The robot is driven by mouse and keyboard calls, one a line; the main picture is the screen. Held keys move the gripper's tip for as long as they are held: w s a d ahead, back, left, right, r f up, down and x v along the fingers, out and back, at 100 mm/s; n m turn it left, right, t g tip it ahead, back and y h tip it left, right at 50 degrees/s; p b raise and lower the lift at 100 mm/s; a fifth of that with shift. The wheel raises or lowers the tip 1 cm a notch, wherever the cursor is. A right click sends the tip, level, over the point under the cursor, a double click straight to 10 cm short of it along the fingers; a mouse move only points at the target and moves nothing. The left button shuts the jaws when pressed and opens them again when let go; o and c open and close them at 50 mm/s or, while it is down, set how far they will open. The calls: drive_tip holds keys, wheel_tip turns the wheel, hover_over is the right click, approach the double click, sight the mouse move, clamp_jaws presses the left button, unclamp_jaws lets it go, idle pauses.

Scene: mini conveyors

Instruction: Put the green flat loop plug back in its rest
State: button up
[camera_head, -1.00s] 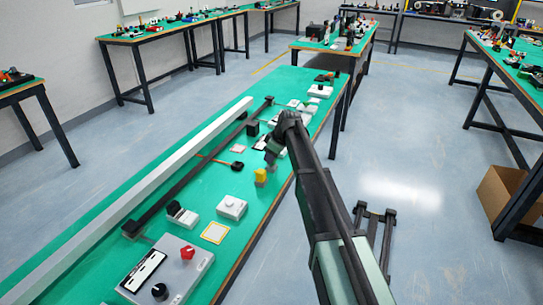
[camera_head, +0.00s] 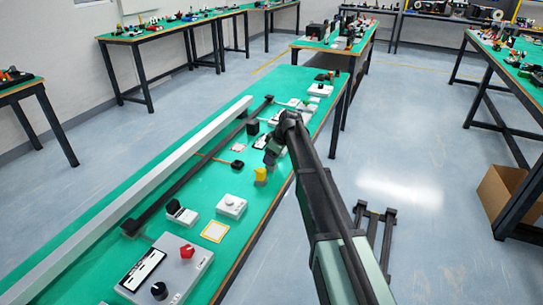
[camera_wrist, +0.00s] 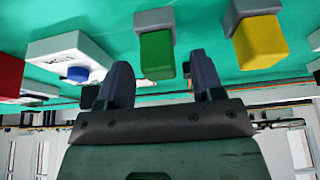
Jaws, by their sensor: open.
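In the wrist view, a green plug (camera_wrist: 157,55) shows as a block joined to a grey block (camera_wrist: 153,19). It appears between and beyond the fingertips of my gripper (camera_wrist: 160,72), which is open and empty. I cannot tell whether the grey block is its rest. A yellow block (camera_wrist: 260,41) on a similar grey block (camera_wrist: 250,8) is to the right, outside the fingers. In the head view, my gripper (camera_head: 271,153) hangs low over the right edge of the bench, just behind the yellow block (camera_head: 260,174). The green plug cannot be made out there.
The green bench (camera_head: 205,183) carries a long grey rail (camera_head: 140,191) and a dark rail (camera_head: 190,173). A white box (camera_head: 231,206), a yellow-framed pad (camera_head: 215,232) and a control box with a red knob (camera_head: 187,251) stand nearer.

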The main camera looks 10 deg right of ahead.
drive_tip(key=p+v, duration=0.8)
drive_tip(key=v, duration=0.2)
drive_tip(key=shift+p, duration=0.35)
drive_tip(key=shift+r, duration=0.1)
drive_tip(key=s+a+r+m+g+h+p, duration=0.1)
drive_tip(key=s+m, duration=0.4)
drive_tip(key=s, duration=1.2)
drive_tip(key=s+a+r+m+g+h+p, duration=0.1)
drive_tip(key=s+m, duration=0.5)
drive_tip(key=s, duration=1.2)
drive_tip(key=shift+s+a+r+g+h+p, duration=0.2)
drive_tip(key=shift+a+r+g+h+p, duration=0.15)
drive_tip(key=shift+a+h+p, duration=0.5)
drive_tip(key=shift+d, duration=0.15)
